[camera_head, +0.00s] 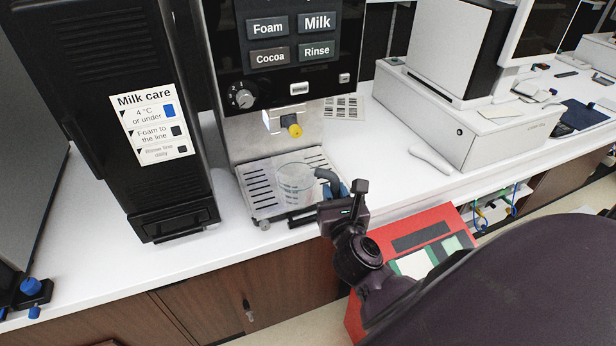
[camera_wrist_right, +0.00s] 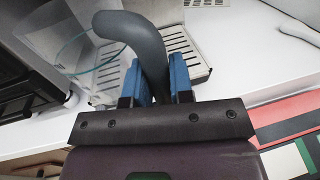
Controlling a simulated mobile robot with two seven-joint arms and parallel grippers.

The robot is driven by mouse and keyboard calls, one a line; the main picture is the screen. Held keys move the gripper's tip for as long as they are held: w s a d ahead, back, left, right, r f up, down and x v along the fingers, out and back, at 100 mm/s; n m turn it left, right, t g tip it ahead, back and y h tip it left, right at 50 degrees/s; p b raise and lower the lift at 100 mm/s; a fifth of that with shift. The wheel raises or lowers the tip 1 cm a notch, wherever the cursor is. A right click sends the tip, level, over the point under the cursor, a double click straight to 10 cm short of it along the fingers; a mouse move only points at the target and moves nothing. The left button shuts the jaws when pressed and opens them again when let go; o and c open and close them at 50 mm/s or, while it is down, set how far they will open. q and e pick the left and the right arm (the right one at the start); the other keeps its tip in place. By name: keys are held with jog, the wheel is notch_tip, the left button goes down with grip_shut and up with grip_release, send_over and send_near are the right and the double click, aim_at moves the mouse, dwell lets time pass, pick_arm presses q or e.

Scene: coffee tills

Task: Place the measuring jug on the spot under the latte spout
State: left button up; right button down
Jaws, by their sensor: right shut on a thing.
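The clear measuring jug (camera_head: 293,186) is upright over the slatted drip tray (camera_head: 258,187) of the coffee machine. I cannot tell if its base touches the tray. A spout with a yellow tip (camera_head: 292,127) hangs above and behind the jug. My right gripper (camera_head: 345,190) is shut on the jug's dark grey handle, to the right of the jug body. In the right wrist view, the blue fingers press on both sides of the handle (camera_wrist_right: 140,40). A black part with blue pieces (camera_head: 33,297) at the lower left looks like my left gripper; its jaws are unclear.
A black milk unit (camera_head: 120,90) with a "Milk care" label stands left of the machine. To the right are a white spoon-like tool (camera_head: 432,160) and a grey till drawer (camera_head: 480,125). The white counter (camera_head: 100,270) ends at a front edge; a red unit (camera_head: 400,250) is below it.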

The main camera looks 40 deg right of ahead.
aim_at(312, 159)
jog(key=w+d, duration=0.1)
jog(key=w, duration=0.3)
jog(key=w+d+f+b, duration=0.1)
jog(key=w, duration=0.3)
jog(key=w+d+f, duration=0.1)
jog(key=w, duration=0.3)
jog(key=shift+w+f, duration=0.25)
jog(key=shift+w, duration=0.1)
notch_tip(312, 159, down, 4)
jog(key=shift+b, duration=1.05)
jog(key=shift+w+f, duration=0.2)
jog(key=shift+f, duration=0.15)
jog(key=shift+d+r, duration=0.1)
jog(key=shift+r, duration=0.05)
jog(key=shift+f+b, duration=0.3)
jog(key=shift+b, duration=0.05)
jog(key=c, duration=1)
grip_release()
jog(key=shift+r, duration=0.1)
